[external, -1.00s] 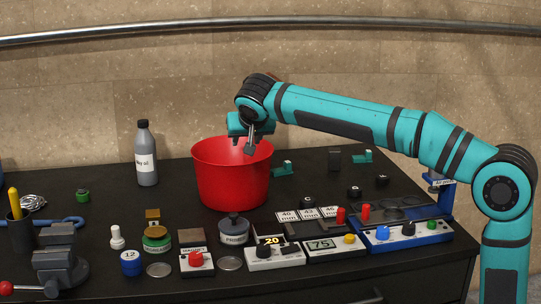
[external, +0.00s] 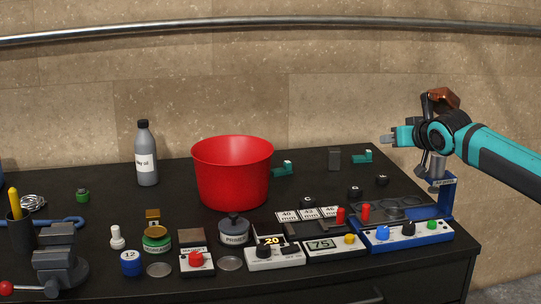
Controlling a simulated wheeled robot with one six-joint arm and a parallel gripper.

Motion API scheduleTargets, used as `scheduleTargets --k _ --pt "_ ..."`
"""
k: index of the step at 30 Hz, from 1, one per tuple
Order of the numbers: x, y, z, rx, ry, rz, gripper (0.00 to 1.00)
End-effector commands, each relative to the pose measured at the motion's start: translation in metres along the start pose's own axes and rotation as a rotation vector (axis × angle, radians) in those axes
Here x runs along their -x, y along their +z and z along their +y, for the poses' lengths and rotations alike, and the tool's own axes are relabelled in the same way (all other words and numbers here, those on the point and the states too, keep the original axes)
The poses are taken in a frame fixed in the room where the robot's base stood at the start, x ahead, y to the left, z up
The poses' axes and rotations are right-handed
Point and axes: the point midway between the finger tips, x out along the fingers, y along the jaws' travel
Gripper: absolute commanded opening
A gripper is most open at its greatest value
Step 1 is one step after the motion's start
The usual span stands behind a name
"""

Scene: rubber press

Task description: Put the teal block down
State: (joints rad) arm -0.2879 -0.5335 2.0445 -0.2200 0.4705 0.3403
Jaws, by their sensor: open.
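Two small teal blocks rest on the black table. One teal block (external: 282,169) stands just right of the red bucket. The other teal block (external: 362,157) is farther right, near a dark grey block. I cannot tell which of the two the task means. My gripper (external: 388,139) is at the right, raised above the table near the press. Its jaws are open. It is well apart from the block by the bucket and right of the other one. The inside of the bucket is mostly hidden.
The red bucket (external: 231,180) stands mid-table. A grey bottle (external: 146,160) is behind it to the left. A blue press (external: 447,193) stands at the right edge. Control boxes, tins and a vise (external: 60,260) crowd the front. The table's back left is fairly clear.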

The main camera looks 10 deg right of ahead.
Motion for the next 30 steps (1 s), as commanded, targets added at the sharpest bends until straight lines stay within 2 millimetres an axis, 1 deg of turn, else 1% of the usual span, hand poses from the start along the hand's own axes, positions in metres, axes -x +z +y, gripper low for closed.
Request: scheduleTargets --k 1,6,12,15,18,21,29,30 --pt "0.015 0.008 0.014 -0.001 0.010 0.032 0.41" --pt "0.055 0.035 0.047 0.012 0.041 0.138 0.41" --pt "0.098 0.071 0.078 0.035 0.098 0.259 0.41" --pt "0.113 0.086 0.087 0.046 0.125 0.306 0.41" --pt "0.123 0.097 0.094 0.054 0.146 0.337 0.41" --pt "0.128 0.102 0.097 0.059 0.157 0.355 0.41" --pt "0.129 0.103 0.097 0.061 0.160 0.358 0.41" --pt "0.129 0.103 0.097 0.061 0.159 0.358 0.45"
